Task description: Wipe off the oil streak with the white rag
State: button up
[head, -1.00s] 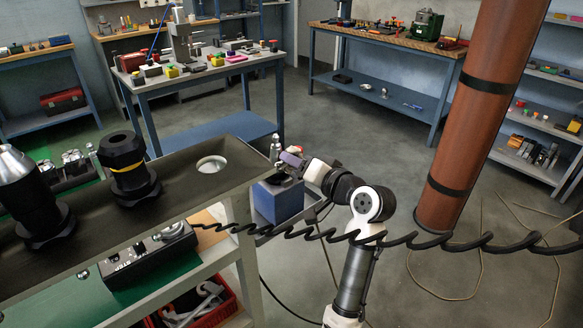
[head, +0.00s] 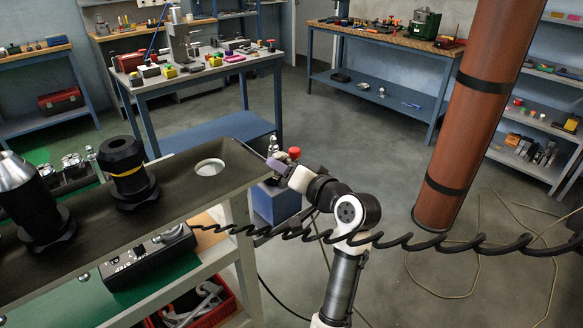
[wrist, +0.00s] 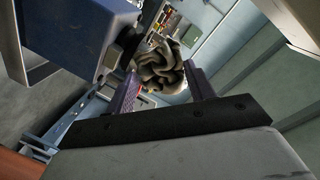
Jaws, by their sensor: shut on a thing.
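My gripper (wrist: 166,78) is shut on a crumpled rag (wrist: 160,68), which looks grey-beige in the shade of the wrist view. The rag bunches between and beyond the two purple fingers. In the head view my gripper (head: 279,161) is beside the right end of the cart's dark top (head: 175,205), above a blue box. The rag cannot be made out there. I cannot make out the oil streak in either view.
Black tool holders (head: 128,172) stand on the cart top, left of a round hole (head: 209,167). The blue box (head: 276,203) is beside the cart's right end. A coiled black cable (head: 400,241) crosses in front of my arm. A brown pillar (head: 466,120) stands at right.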

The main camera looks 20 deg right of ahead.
jog(key=shift+w+a, duration=0.1)
jog(key=shift+a, duration=0.2)
jog(key=p+v, duration=0.1)
jog(key=v, duration=0.5)
jog(key=shift+d, duration=0.2)
jog(key=shift+p+v, duration=0.35)
jog(key=shift+v, duration=1.15)
